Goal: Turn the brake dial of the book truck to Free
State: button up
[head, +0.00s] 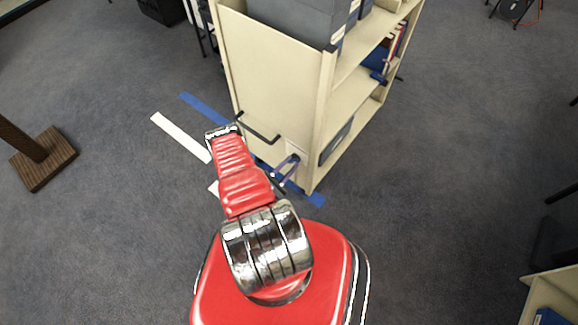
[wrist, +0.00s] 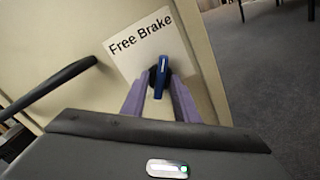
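The book truck (head: 275,75) is a cream shelf unit; its end panel faces me. In the wrist view a white label (wrist: 188,72) on that panel reads "Free" on the left and "Brake" on the right. Below the words is the dark round dial with a blue handle (wrist: 162,76). The handle's upper end leans toward the "Brake" side. My gripper (wrist: 160,84) has its two purple fingers on either side of the handle, apart, with panel showing between them. I cannot tell whether they touch it. In the head view my gripper (head: 288,168) is low at the panel.
A dark bar handle (head: 260,130) juts from the panel left of the label. Grey boxes (head: 295,20) sit on the truck. Blue tape (head: 203,107) and a white strip (head: 180,137) lie on the carpet. A wooden post base (head: 43,158) stands left.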

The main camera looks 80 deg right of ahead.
grip_shut()
dwell(0.3)
